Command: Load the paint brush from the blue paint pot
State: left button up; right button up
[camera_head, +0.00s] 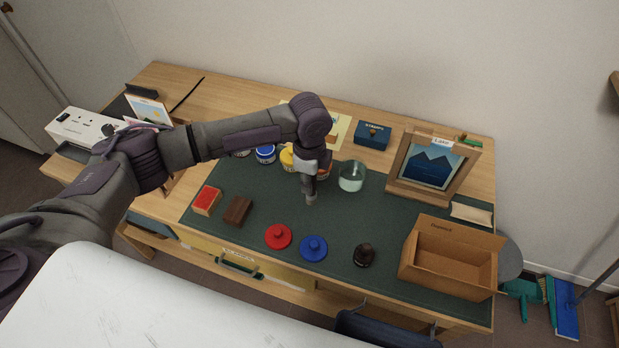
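The blue paint pot (265,154) stands among other pots near the back left of the dark green mat (345,215). A blue lid (313,248) lies at the front of the mat. My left arm reaches in from the left, over the pots, and bends down. I cannot make out a paint brush. My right gripper is out of view.
A water-filled glass jar (351,177) stands close right of the gripper. A yellow pot (287,158) is beside the blue one. A red lid (278,236), dark stamp (364,256) and open cardboard box (449,262) are nearer the front. A framed picture (433,165) stands back right.

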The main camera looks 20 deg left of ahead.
pick_arm(q)
jog(key=o, duration=0.4)
jog(key=shift+f+b, duration=0.1)
jog(key=shift+b, duration=0.2)
jog(key=r+b, duration=0.1)
jog(key=r, duration=0.4)
jog(key=shift+s+b, duration=0.2)
jog(key=shift+b, duration=0.15)
jog(key=r, duration=0.9)
jog(key=shift+s+a, duration=0.1)
jog(key=shift+s, duration=0.1)
